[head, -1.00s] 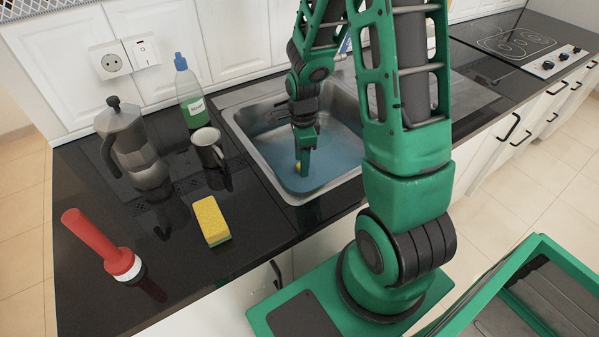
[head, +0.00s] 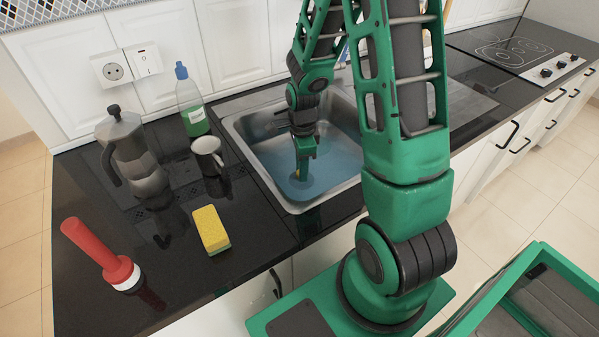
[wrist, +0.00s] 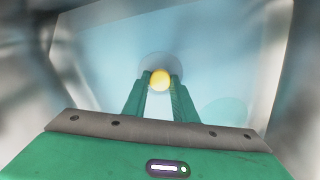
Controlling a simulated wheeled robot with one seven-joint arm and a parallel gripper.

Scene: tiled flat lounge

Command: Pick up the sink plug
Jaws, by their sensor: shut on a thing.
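The sink plug shows in the wrist view as a yellow round knob (wrist: 160,79) over a grey disc. My gripper (wrist: 160,84) is shut on the knob, one green finger on each side. In the head view my gripper (head: 302,176) points down into the metal sink (head: 240,135), and only a sliver of yellow shows beside its tip. The sink holds bluish water (head: 335,165). I cannot tell whether the disc still touches the sink bottom.
The sink walls surround my gripper closely. A hob (head: 515,50) is far right.

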